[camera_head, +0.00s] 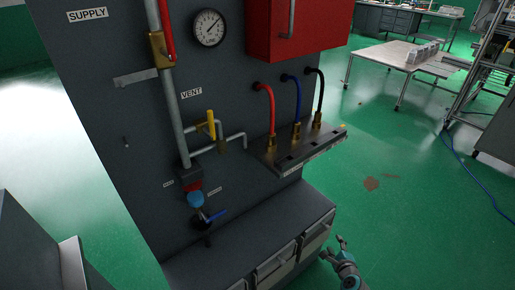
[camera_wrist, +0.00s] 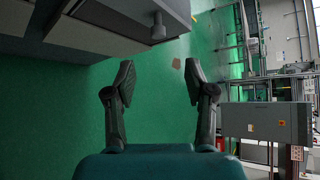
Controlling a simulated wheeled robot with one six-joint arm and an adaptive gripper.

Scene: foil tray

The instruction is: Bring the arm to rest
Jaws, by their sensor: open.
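My gripper (camera_wrist: 160,80) shows in the wrist view with its two dark fingers spread apart and nothing between them. Green floor lies beyond the fingertips. In the head view my gripper (camera_head: 340,242) is small, at the bottom, just right of the grey cabinet's drawers. It is apart from any object that I can make out. No foil tray can be made out in either view.
A grey panel (camera_head: 120,115) with pipes, a gauge (camera_head: 209,27), a red box (camera_head: 292,30) and a shelf of coloured hoses (camera_head: 300,150) stands left of my gripper. The drawer cabinet (camera_head: 275,240) is close. Open green floor (camera_head: 420,220) lies to the right.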

